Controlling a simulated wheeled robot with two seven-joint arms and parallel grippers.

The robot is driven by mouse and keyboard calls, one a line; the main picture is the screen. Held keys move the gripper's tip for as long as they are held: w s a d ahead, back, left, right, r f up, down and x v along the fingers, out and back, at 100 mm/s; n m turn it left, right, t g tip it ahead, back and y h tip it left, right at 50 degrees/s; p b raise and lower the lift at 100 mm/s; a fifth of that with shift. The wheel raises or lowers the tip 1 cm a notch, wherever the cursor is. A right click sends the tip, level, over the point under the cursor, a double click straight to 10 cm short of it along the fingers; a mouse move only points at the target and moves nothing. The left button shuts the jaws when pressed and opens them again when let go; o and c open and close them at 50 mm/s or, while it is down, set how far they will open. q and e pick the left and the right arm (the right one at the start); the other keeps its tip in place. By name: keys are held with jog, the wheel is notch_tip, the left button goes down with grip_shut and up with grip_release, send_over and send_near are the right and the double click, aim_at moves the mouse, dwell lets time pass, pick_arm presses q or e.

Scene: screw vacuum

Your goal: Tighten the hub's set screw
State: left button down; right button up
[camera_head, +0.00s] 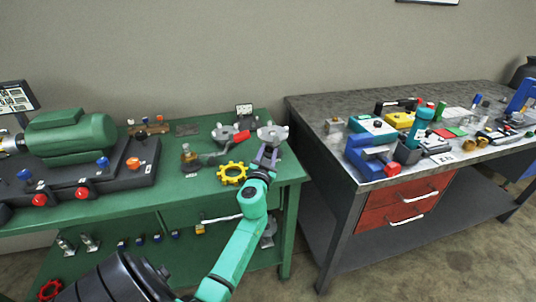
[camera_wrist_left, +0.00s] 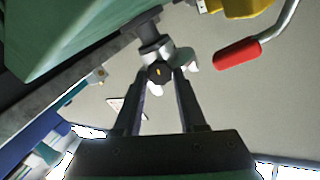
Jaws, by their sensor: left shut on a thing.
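A grey lobed hub (camera_head: 272,131) stands near the back right corner of the green bench. It also shows in the left wrist view (camera_wrist_left: 186,58), at the far end of my fingers. My left gripper (camera_head: 265,156) reaches up to its front side. In the left wrist view, my left gripper (camera_wrist_left: 160,76) is shut on a dark screw head (camera_wrist_left: 158,73) with a small yellow mark, at the hub's side. The screw's shank is hidden. My right gripper does not show.
A yellow gear (camera_head: 232,174) lies left of my left gripper. A red-handled tool (camera_head: 241,136) and a second grey lobed part (camera_head: 223,133) are close to the hub. A green motor (camera_head: 68,138) fills the bench's left. A cluttered grey bench (camera_head: 310,125) stands to the right.

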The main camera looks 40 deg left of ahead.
pick_arm(q)
jog(key=m+b, duration=0.1)
jog(key=m, duration=0.5)
jog(key=shift+f, duration=0.2)
jog(key=m, duration=1.1)
jog(key=shift+p, duration=0.35)
jog(key=m+p, duration=0.1)
jog(key=m, duration=0.4)
jog(key=shift+r, duration=0.1)
jog(key=shift+m, duration=0.4)
jog(key=shift+c, duration=2.3)
grip_release()
